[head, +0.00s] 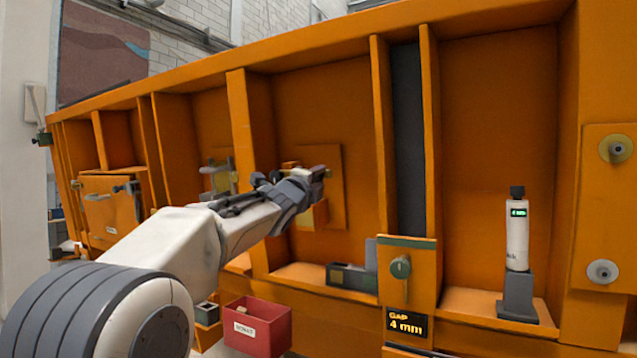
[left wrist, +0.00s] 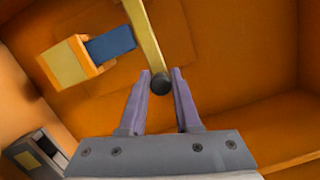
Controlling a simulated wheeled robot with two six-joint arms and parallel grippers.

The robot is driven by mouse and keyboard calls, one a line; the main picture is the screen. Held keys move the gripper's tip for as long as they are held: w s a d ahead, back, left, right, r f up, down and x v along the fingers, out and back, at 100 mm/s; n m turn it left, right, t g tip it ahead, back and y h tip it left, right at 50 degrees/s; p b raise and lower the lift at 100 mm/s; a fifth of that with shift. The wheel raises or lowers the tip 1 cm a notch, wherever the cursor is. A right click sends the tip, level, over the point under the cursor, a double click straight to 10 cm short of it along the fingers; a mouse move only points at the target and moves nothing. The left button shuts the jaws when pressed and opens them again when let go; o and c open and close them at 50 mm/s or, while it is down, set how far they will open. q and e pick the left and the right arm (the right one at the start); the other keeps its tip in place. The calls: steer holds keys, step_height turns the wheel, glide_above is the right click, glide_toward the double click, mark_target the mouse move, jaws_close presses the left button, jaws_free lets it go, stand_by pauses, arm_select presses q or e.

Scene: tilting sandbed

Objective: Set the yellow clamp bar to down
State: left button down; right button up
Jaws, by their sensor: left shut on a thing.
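The yellow clamp bar (left wrist: 146,38) shows in the left wrist view, running from the top edge to a dark round knob (left wrist: 161,84) at its end. My left gripper (left wrist: 161,72) has its two fingers on either side of this knob and is shut on it. In the head view my left gripper (head: 322,172) is in front of an orange plate (head: 335,203) in a bay of the orange frame, and it hides most of the bar. A yellow block (left wrist: 75,60) with a blue part (left wrist: 111,43) sits beside the bar. My right gripper is out of view.
A green-topped post with a "GAP 4 mm" display (head: 408,322) stands right of the bay. A white cylinder device (head: 517,235) stands further right. A red bin (head: 270,325) is below my left arm. Upright orange ribs (head: 252,170) border the bay.

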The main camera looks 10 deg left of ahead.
arm_select(q)
steer(key=shift+a, duration=0.1)
steer(key=c, duration=0.9)
jaws_free()
steer(key=shift+c, duration=0.2)
steer(key=shift+s, duration=0.1)
steer(key=b+v, duration=0.2)
steer(key=v, duration=0.8)
steer(key=shift+b, duration=0.3)
steer(key=shift+s, duration=0.15)
